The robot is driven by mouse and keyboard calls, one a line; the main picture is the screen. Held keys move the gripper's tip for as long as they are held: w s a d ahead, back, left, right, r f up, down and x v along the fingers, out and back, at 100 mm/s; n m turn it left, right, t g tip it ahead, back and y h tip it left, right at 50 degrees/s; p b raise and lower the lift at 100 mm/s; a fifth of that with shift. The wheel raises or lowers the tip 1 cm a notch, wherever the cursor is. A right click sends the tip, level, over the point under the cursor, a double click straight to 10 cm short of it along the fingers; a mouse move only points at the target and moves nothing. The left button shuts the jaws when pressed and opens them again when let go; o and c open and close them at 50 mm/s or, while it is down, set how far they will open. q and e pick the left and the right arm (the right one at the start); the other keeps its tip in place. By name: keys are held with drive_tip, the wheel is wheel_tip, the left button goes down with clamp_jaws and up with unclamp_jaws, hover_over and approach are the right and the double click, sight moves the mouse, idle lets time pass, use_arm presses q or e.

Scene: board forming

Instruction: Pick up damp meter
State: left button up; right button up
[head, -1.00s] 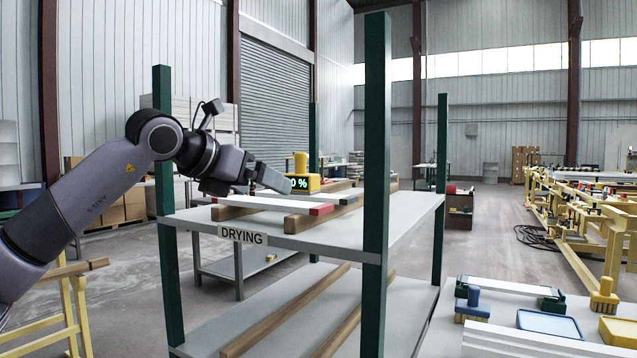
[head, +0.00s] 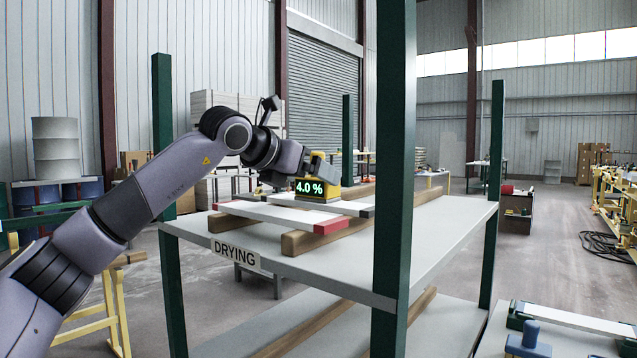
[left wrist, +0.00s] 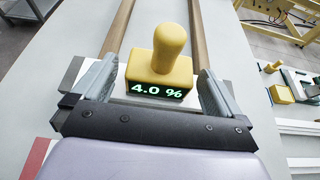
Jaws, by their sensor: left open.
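The damp meter (head: 318,189) is a yellow block with a lit display reading 4.0 %. It sits on the white boards on the upper shelf of the drying rack. In the left wrist view the damp meter (left wrist: 158,72) shows its rounded yellow knob on top, upright. My left gripper (left wrist: 155,82) is open, with one grey finger on each side of the meter's body and a visible gap on each side. In the head view my left gripper (head: 312,166) is at the meter and partly covers its top. My right gripper is in neither view.
White boards (head: 275,214), one with a red end, lie across wooden bearers (head: 330,234) on the rack shelf (head: 420,232). A green rack post (head: 393,180) stands close to the right of the meter.

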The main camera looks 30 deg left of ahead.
use_arm(q)
drive_tip(key=x, duration=0.3)
drive_tip(key=shift+w+d, duration=0.1)
drive_tip(key=shift+w, duration=0.05)
drive_tip(key=c, duration=1)
wheel_tip(320, 180, up, 20)
drive_tip(key=p, duration=0.6)
drive_tip(key=o, duration=0.6)
drive_tip(key=c, duration=0.5)
